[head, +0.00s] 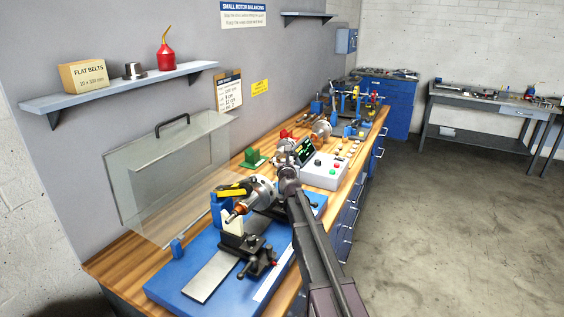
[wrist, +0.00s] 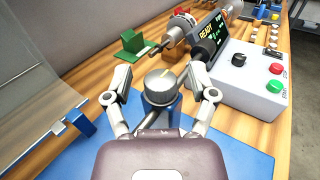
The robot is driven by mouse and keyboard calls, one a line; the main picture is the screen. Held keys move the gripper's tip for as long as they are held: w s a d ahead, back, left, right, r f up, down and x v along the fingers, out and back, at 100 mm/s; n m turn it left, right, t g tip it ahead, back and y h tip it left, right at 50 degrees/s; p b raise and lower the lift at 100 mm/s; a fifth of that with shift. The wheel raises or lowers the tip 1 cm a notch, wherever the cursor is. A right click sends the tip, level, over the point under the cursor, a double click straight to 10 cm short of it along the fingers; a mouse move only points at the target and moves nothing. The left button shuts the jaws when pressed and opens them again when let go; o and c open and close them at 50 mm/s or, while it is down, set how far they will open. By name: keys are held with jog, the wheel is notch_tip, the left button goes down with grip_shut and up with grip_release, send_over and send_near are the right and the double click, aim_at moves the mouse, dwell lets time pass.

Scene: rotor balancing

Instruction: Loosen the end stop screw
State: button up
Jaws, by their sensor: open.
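My gripper (wrist: 160,74) is open, with one finger on each side of the knob and visible gaps between. The knob is not gripped. In the head view my gripper (head: 289,172) is at the far end of the blue-based machine (head: 178,289), and the knob is hidden or too small to tell there.
A white control box (head: 323,172) with buttons and a lit screen (wrist: 208,39) stands just beyond, to the right. A clear guard panel (head: 160,170) is at left. A green block (wrist: 135,42) and a metal rotor (wrist: 182,28) lie behind on the wooden bench.

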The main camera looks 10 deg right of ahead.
grip_shut()
jog(key=shift+a, duration=0.15)
